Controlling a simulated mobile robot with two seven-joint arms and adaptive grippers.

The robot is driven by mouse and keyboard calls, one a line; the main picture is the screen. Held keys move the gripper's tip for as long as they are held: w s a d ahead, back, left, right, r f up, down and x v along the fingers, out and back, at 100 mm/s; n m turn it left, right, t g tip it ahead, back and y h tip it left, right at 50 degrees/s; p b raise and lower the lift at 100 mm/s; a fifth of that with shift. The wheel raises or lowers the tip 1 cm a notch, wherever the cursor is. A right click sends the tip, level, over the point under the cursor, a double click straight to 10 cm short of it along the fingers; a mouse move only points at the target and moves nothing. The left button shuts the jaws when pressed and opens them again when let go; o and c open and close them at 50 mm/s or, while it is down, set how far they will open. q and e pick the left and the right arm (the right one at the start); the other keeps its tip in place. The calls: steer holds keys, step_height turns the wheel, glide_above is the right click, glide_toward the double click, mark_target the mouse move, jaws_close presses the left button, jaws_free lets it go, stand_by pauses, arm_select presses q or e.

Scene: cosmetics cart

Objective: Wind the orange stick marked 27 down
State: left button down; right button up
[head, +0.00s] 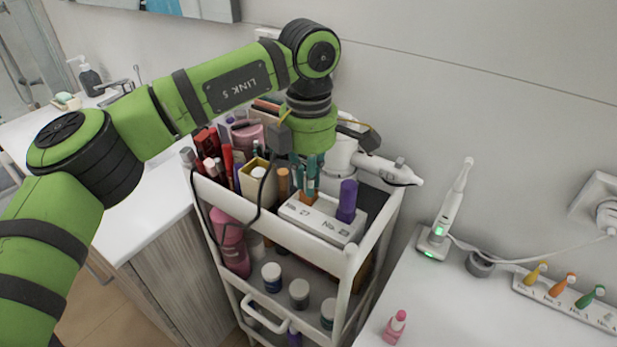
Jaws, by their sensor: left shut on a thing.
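The white holder block (325,228) stands on the cart's top tray, with labels reading No 27 and No 28 on its front. The orange stick (310,185) stands upright at the No 27 place, and only a little of it shows between my fingers. My left gripper (307,190) points straight down over that place and is shut on the orange stick. The stick's upper part is hidden by the fingers and gripper body. A purple stick (346,200) stands upright at the No 28 place, just right of my gripper. My right gripper is not in view.
The white cart (345,262) is crowded left of the holder with cosmetics and a cream box (257,188). A white hair dryer (388,168) lies behind right. A toothbrush (450,205), pink lipstick (395,328) and a rack of coloured sticks (565,300) stand on the right counter.

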arm_select(q)
steer(key=shift+m, duration=0.9)
steer(key=c, duration=1.2)
jaws_free()
steer(key=shift+r, duration=0.1)
step_height(320, 180, up, 12)
